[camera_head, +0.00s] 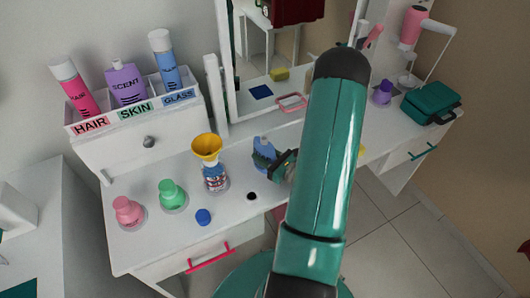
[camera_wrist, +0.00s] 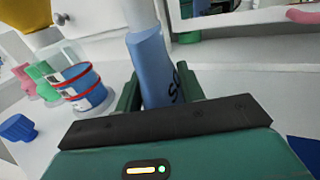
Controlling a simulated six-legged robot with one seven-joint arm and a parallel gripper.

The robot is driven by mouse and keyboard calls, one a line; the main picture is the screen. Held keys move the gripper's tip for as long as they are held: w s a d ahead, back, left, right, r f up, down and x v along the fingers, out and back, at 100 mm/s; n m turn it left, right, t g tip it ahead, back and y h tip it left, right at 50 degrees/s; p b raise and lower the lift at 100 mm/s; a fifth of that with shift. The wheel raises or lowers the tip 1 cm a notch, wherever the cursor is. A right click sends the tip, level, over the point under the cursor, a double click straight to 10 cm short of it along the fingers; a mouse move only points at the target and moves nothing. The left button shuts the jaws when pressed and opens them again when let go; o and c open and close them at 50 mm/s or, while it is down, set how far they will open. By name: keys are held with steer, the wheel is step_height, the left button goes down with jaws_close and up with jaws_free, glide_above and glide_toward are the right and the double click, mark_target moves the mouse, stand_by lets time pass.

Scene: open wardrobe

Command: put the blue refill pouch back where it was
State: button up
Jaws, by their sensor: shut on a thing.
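The blue refill pouch (camera_head: 264,150) is held by my gripper (camera_head: 283,164), beside the funnel bottle and before the mirror. In the wrist view the pouch (camera_wrist: 150,62) stands between my two fingers (camera_wrist: 158,92), with a pale neck at its top and dark lettering partly hidden. My gripper is shut on it. The pouch looks close to upright; whether its base touches the tabletop is hidden. A yellow funnel (camera_head: 207,147) sits on a clear bottle with blue contents (camera_head: 215,178) to the left of the pouch. My arm hides part of the table to the right.
A blue cap (camera_head: 203,217), green bottle (camera_head: 171,195) and pink bottle (camera_head: 128,210) stand at left. A rack (camera_head: 137,112) labelled HAIR, SKIN, GLASS holds bottles. A flat blue patch (camera_wrist: 305,150) lies right of my gripper. A green case (camera_head: 431,103) is far right.

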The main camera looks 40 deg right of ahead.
steer(key=shift+s+r, duration=0.15)
steer(key=shift+s, duration=0.1)
steer(key=shift+w, duration=0.15)
steer(key=o, duration=1)
steer(key=shift+a+f, duration=0.1)
steer(key=shift+f, duration=0.1)
steer(key=shift+c, duration=0.2)
steer(key=shift+o, duration=1.1)
steer(key=shift+r, duration=0.2)
steer(key=s, duration=0.4)
steer(key=s+d, duration=0.1)
steer(key=s, duration=0.7)
steer(key=shift+d, duration=0.25)
